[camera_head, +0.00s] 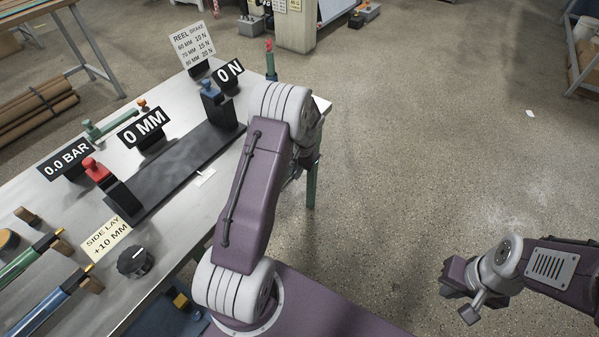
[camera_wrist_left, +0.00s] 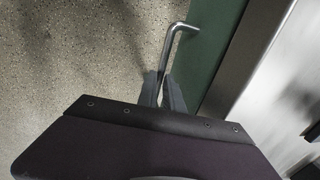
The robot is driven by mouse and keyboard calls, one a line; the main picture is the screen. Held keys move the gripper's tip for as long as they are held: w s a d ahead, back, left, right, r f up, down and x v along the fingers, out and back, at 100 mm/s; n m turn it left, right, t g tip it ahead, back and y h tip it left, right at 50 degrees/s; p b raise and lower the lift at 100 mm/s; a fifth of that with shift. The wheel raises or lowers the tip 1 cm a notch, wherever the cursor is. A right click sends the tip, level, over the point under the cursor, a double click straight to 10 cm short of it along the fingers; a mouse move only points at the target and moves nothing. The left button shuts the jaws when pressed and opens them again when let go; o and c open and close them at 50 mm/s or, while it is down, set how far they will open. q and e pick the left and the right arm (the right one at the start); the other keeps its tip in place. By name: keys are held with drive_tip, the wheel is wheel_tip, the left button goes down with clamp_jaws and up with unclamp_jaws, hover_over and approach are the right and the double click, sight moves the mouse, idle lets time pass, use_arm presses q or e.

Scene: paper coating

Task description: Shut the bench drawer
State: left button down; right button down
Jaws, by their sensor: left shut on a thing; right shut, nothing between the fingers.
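In the left wrist view, my left gripper (camera_wrist_left: 163,92) has its two dark fingers closed on the end of a bent metal bar handle (camera_wrist_left: 181,29). The handle runs along a green panel (camera_wrist_left: 217,45) that looks like a drawer front. A blue bin-like space with a yellow item, perhaps the drawer's inside (camera_head: 160,318), shows under the bench's front edge at the bottom. How far the drawer stands out cannot be told. My right gripper (camera_head: 462,294) is shut and empty over the floor at the right.
The steel bench (camera_head: 150,232) carries sign plates, a black track (camera_head: 185,168), a black knob (camera_head: 135,261) and coloured tools. A green bench leg (camera_head: 312,187) stands beside my left arm. The floor (camera_head: 420,150) to the right is open.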

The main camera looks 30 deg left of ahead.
use_arm(q)
drive_tip(key=c, duration=1.8)
unclamp_jaws()
drive_tip(key=shift+w+a+r, duration=0.1)
drive_tip(key=shift+a, duration=0.1)
drive_tip(key=o, duration=0.3)
drive_tip(key=shift+a, duration=0.15)
drive_tip(key=r, duration=0.3)
drive_tip(key=d+r+p, duration=0.1)
drive_tip(key=r, duration=0.1)
drive_tip(key=d+r+p, duration=0.1)
drive_tip(key=r, duration=0.2)
drive_tip(key=shift+r, duration=0.35)
